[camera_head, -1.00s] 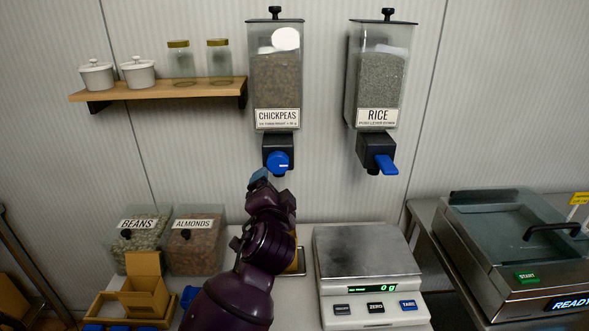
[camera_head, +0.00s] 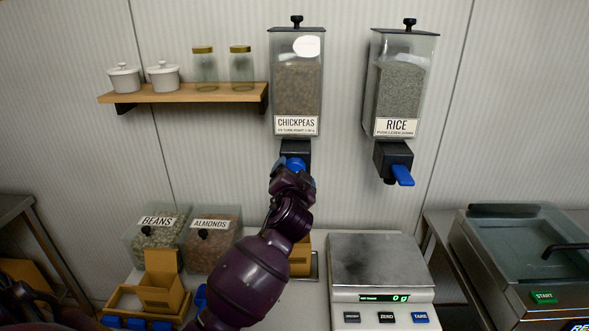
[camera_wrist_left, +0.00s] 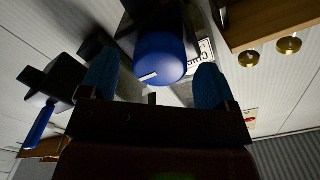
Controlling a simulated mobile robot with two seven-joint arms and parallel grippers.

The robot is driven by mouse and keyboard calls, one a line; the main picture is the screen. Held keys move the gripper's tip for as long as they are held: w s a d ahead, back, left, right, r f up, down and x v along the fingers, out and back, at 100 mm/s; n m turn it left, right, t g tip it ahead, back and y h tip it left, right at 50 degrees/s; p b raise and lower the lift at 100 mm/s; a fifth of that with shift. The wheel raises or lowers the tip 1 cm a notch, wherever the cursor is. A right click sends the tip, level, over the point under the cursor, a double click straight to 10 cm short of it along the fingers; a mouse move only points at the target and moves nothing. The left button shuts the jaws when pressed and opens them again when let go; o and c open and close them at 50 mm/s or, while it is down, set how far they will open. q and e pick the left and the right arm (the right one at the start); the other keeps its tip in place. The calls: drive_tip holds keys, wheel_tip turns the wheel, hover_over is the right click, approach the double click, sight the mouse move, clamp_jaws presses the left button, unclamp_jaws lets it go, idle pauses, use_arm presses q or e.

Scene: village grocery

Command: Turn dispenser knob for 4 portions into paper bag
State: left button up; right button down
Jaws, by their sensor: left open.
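The chickpeas dispenser (camera_head: 297,85) hangs on the wall with a blue round knob (camera_head: 296,164) at its outlet. My left gripper (camera_head: 293,168) is right in front of this knob and partly covers it. In the left wrist view the blue knob (camera_wrist_left: 160,58) with a white mark lies between the two blue fingertips (camera_wrist_left: 153,85), which stand apart with gaps on both sides. A brown paper bag (camera_head: 301,258) is under the dispenser, mostly hidden behind my left arm. My right gripper is not in view.
The rice dispenser (camera_head: 400,90) with a blue lever hangs to the right. A scale (camera_head: 378,265) reading 0 g stands below it. Bins of beans (camera_head: 157,236) and almonds (camera_head: 212,241) stand left. A shelf (camera_head: 185,93) holds jars and pots above.

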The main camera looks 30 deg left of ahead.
use_arm(q)
drive_tip(key=shift+x, duration=0.95)
drive_tip(key=c, duration=0.9)
drive_tip(key=shift+m, duration=0.3)
